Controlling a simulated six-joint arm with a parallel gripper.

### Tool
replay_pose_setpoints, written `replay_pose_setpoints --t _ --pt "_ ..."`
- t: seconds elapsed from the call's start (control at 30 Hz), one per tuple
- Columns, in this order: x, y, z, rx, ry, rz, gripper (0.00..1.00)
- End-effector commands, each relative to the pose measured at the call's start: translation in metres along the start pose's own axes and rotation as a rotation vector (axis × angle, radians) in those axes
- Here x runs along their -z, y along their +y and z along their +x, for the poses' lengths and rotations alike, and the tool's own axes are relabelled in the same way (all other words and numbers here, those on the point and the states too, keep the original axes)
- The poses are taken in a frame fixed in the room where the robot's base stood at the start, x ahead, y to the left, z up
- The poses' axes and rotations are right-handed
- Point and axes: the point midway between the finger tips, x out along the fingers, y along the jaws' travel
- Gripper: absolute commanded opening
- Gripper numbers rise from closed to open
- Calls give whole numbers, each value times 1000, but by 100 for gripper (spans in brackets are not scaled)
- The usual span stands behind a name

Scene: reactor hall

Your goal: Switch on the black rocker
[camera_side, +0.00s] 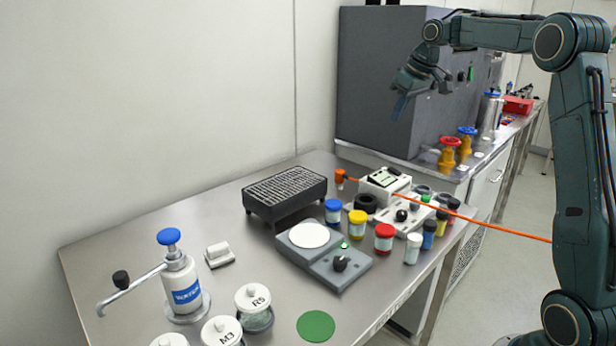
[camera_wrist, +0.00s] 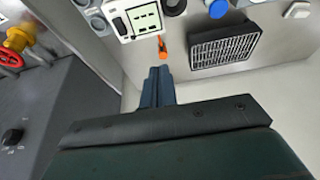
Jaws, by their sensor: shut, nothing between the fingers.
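A white instrument box (camera_side: 385,184) with a display stands at the back right of the steel bench. In the wrist view the box (camera_wrist: 130,37) shows at the top, with a small dark part (camera_wrist: 120,26) beside its pale green display (camera_wrist: 145,17). This dark part may be the black rocker; its on or off position is too small to tell. My gripper (camera_side: 400,108) is high above the bench, in front of the dark grey cabinet, apart from the box. Its fingers (camera_wrist: 158,76) are shut, with nothing between them.
A black slotted block (camera_side: 285,192), a grey hotplate with a white disc (camera_side: 309,236) and several capped jars stand on the bench. The dark grey cabinet (camera_side: 375,90) rises behind my gripper. An orange line (camera_side: 480,222) runs from near the box to the right.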

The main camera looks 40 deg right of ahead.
Motion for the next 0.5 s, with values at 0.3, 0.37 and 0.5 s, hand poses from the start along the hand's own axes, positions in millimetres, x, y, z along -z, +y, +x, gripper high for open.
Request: replay_pose_setpoints --t 0.3,0.37,0.5 --pt "-2 66 31 -3 -17 0 0" --pt "-3 74 35 -3 -19 -1 0" --pt "-5 85 40 -4 -21 -3 0"
